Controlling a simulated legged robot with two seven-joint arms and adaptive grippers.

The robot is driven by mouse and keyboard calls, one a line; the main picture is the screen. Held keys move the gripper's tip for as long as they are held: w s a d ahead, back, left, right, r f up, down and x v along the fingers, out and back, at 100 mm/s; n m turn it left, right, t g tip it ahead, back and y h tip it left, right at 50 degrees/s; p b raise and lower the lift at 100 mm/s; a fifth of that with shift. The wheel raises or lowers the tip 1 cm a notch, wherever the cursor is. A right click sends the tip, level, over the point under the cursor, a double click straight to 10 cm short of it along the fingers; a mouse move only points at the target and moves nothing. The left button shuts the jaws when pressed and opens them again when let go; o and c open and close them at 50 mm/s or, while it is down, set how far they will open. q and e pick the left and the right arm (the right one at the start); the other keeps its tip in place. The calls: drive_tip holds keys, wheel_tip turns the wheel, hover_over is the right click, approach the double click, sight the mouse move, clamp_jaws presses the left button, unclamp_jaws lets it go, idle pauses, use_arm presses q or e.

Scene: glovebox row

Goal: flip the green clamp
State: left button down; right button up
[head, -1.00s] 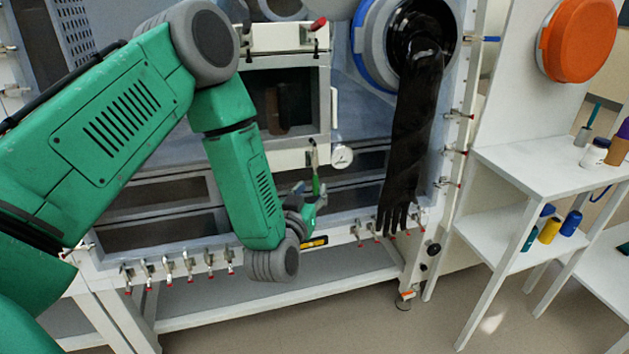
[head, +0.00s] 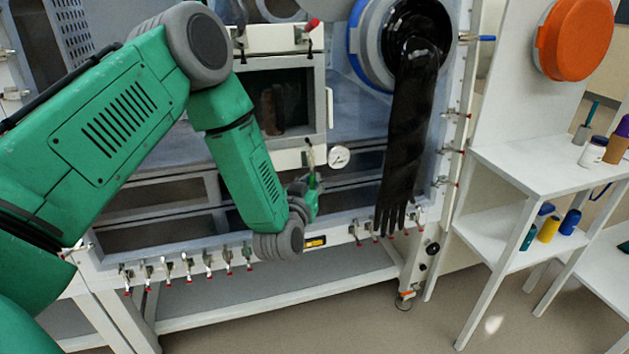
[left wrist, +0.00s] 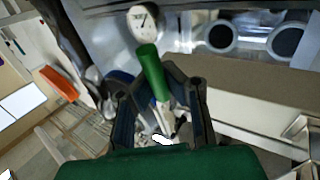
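The green clamp (head: 313,181) is on the front of the glovebox, below the small door and beside the round gauge. In the left wrist view its green handle (left wrist: 150,70) stands between my fingers, with its metal part behind them. My left gripper (head: 309,190) is at the clamp; in the left wrist view its two fingertips (left wrist: 153,80) bend in close on both sides of the handle and look shut on it. The clamp's base is partly hidden by the gripper. My right gripper is not in view.
A round white gauge (head: 338,158) is just right of the clamp. A black glove (head: 408,130) hangs from its port farther right. Several red-tipped toggle clamps (head: 188,265) line the lower edge. A white shelf (head: 520,160) with bottles stands at the right.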

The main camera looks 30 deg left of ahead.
use_arm(q)
drive_tip(key=shift+a, duration=0.1)
drive_tip(key=shift+d+r+p, duration=0.15)
drive_tip(key=shift+d+p, duration=0.05)
drive_tip(key=shift+p, duration=0.35)
drive_tip(key=shift+s+d+r+n+g+h+p, duration=0.45)
drive_tip(key=shift+n+g+h+p, duration=0.65)
drive_tip(key=shift+g+p, duration=0.85)
drive_tip(key=shift+s+d+r+n+g+h+p, duration=0.2)
drive_tip(key=shift+r+n+g+h+p, duration=0.8)
drive_tip(key=shift+p, duration=1.6)
drive_tip(key=shift+s+d+n+g+h+p, duration=0.35)
drive_tip(key=shift+n+g+h+p, duration=0.35)
drive_tip(key=shift+g+h+p, duration=1.1)
use_arm(e)
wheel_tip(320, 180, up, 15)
drive_tip(key=shift+p, duration=0.45)
use_arm(q)
drive_tip(key=shift+g+y, duration=0.25)
drive_tip(key=shift+y, duration=0.05)
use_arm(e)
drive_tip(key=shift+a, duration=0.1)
